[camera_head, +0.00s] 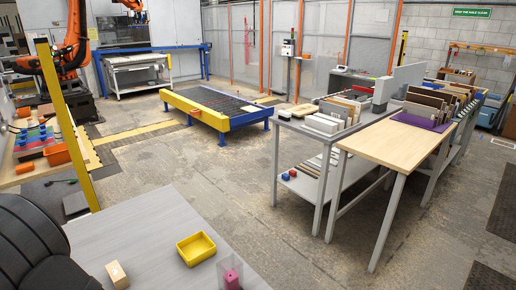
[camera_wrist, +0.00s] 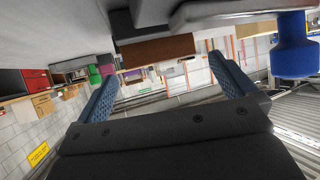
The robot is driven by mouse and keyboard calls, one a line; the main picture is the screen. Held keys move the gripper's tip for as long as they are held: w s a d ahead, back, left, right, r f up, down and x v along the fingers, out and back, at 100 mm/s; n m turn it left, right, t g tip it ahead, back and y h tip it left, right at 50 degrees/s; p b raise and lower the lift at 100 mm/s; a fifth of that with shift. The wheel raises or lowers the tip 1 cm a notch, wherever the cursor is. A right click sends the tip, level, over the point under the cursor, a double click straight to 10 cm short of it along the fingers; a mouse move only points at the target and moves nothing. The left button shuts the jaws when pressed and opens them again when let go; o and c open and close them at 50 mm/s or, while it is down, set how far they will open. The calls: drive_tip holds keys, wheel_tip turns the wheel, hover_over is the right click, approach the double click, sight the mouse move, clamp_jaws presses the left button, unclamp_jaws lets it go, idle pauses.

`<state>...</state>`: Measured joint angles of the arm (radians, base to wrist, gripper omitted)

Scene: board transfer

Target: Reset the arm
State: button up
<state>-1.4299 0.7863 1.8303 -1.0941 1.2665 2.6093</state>
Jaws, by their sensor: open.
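My gripper (camera_wrist: 162,68) shows in the wrist view with its two blue ridged fingers spread wide apart. Nothing is between the fingers. The wrist view looks upside down, with a grey surface along the top. A brown block-like thing (camera_wrist: 157,52) lies beyond the fingertips, apart from them. In the head view, a dark rounded shape fills the lower left corner; the gripper's fingers are not visible there.
The grey table (camera_head: 150,228) holds a light wooden block (camera_head: 118,274), a yellow tray (camera_head: 196,248) that looks empty, and a pink thing (camera_head: 231,280) in a clear holder. The table's middle is clear. A wood-topped bench (camera_head: 385,146) stands apart at right.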

drive_tip(key=v, duration=1)
drive_tip(key=x, duration=1.2)
drive_tip(key=shift+w+d, duration=0.1)
drive_tip(key=shift+d, duration=0.05)
drive_tip(key=r, duration=0.4)
drive_tip(key=shift+d+r, duration=0.2)
drive_tip(key=shift+r, duration=0.2)
drive_tip(key=w+d+r, duration=0.5)
drive_tip(key=d+r, duration=0.1)
drive_tip(key=d, duration=0.4)
drive_tip(key=w+a, duration=0.3)
drive_tip(key=w, duration=0.5)
drive_tip(key=w+a, duration=0.4)
drive_tip(key=w, duration=0.5)
drive_tip(key=s+a+f, duration=0.3)
drive_tip(key=a+f, duration=0.4)
drive_tip(key=a, duration=0.3)
drive_tip(key=shift+a+f, duration=0.25)
drive_tip(key=shift+a, duration=0.15)
drive_tip(key=shift+c, duration=0.2)
